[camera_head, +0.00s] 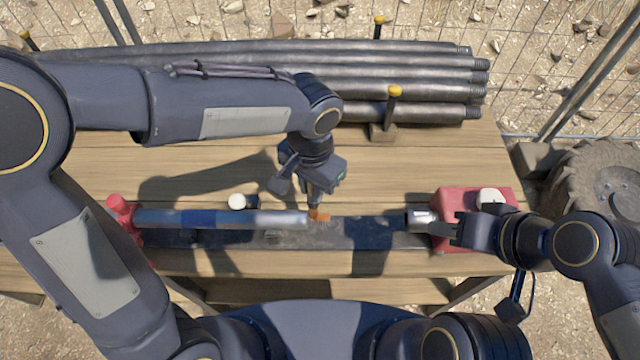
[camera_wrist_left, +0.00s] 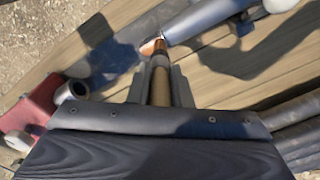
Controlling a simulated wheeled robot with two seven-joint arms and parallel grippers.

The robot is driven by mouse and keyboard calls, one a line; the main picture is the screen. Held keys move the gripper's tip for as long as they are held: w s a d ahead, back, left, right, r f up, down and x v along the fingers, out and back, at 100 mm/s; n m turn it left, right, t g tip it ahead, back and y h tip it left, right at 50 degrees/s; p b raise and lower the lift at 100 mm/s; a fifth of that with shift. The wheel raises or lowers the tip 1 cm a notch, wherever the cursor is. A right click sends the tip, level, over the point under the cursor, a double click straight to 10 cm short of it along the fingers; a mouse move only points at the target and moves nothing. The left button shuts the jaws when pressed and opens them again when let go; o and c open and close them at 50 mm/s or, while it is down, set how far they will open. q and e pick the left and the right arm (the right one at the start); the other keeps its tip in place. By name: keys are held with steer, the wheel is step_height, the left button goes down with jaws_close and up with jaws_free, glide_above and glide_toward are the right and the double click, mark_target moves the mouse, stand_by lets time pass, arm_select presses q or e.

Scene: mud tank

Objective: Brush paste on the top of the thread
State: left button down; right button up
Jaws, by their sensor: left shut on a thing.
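A grey pipe (camera_head: 220,218) with a blue band lies level along the bench, its right end being the thread end (camera_head: 300,219). My left gripper (camera_head: 313,186) points down and is shut on a brush handle; the wooden handle (camera_wrist_left: 160,85) shows in the left wrist view. Whether bristles touch the thread, or carry paste, I cannot tell. My right gripper (camera_head: 449,233) is at the right, by a red block; its finger gap is unclear.
The red block (camera_head: 462,203) bears a white knob and a short metal cylinder (camera_head: 420,220) facing the pipe. A red clamp (camera_head: 122,212) is at the pipe's left end. Stacked dark pipes (camera_head: 400,75) with yellow-topped posts fill the bench's back. The wood in front is clear.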

arm_select(q)
steer(key=shift+d, duration=0.45)
steer(key=shift+d+f, duration=0.15)
steer(key=shift+d, duration=0.5)
step_height(320, 180, up, 6)
steer(key=p, duration=0.4)
steer(key=shift+p, duration=0.3)
